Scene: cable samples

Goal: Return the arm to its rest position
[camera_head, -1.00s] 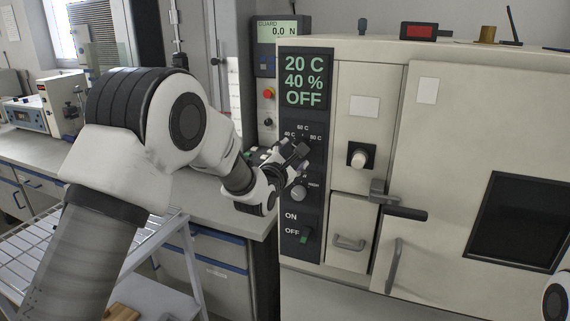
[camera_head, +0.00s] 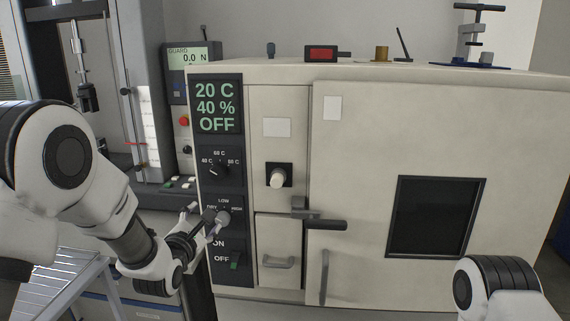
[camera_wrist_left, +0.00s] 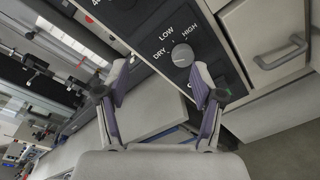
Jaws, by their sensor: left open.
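My left gripper (camera_head: 206,219) is in front of the control panel, close to the lower knob (camera_head: 223,217) marked DRY, LOW and HIGH. In the left wrist view my left gripper (camera_wrist_left: 160,78) is open, with nothing between its fingers. The lower knob (camera_wrist_left: 183,55) shows there beyond the fingertips, apart from them. My left arm (camera_head: 70,160) reaches in from the left, bent at the elbow. Part of my right arm (camera_head: 495,285) shows at the bottom right; its gripper is out of view.
The cabinet's display (camera_head: 216,106) reads 20 C, 40 %, OFF. An upper knob (camera_head: 217,171), a black door handle (camera_head: 325,225) and drawer pull (camera_head: 278,263) stick out of the front.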

